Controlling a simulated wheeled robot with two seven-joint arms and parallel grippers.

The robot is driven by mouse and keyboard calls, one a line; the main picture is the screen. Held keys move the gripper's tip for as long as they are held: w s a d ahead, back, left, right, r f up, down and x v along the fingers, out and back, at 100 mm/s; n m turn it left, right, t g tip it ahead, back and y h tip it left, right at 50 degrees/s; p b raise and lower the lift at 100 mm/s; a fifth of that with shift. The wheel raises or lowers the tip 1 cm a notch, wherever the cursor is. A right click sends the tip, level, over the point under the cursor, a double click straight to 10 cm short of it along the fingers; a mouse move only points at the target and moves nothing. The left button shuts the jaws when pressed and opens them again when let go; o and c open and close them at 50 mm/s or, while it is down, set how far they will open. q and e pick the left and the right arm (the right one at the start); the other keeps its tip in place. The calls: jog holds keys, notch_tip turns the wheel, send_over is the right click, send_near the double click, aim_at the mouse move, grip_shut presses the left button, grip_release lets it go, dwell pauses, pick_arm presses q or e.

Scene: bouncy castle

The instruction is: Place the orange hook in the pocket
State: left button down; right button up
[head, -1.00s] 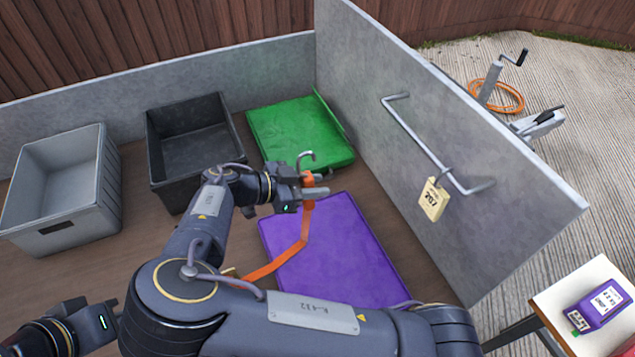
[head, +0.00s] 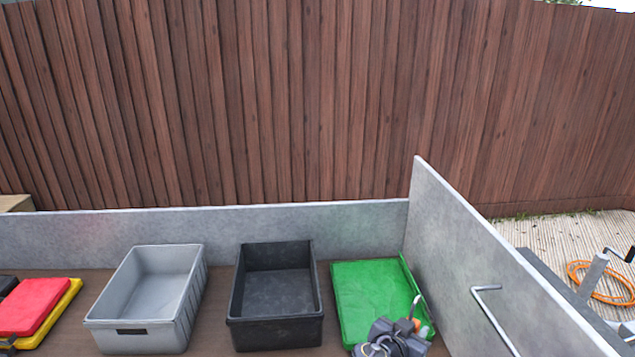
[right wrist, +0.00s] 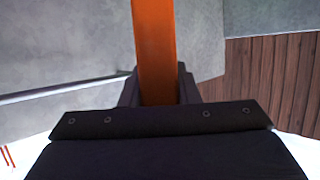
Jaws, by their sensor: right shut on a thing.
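In the right wrist view the orange strap (right wrist: 155,45) rises between the fingers of the right gripper (right wrist: 157,88). I cannot tell which thing is the pocket, or whether the hook touches the green sheet. My left gripper is out of view.
A black bin (head: 275,330) and a grey bin (head: 135,335) stand empty left of the green sheet. Red (head: 32,305) and yellow (head: 68,300) folded pieces lie at far left. A grey panel (head: 455,250) with a metal bar (head: 492,315) bounds the right side.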

aim_at(415, 320)
jog(key=r+n+t+y, duration=0.1)
jog(key=r+y, duration=0.1)
jog(key=r+n+t+y+p, duration=0.1)
jog(key=r+n, duration=0.1)
jog(key=shift+s+r+n+y, duration=0.1)
jog(key=shift+s+n+y, duration=0.1)
jog(key=shift+n+y, duration=0.15)
jog(key=shift+s+a+r+n+t+y, duration=0.15)
jog(key=shift+a+r+n+t+y, duration=0.1)
jog(key=shift+r+n+t+y, duration=0.25)
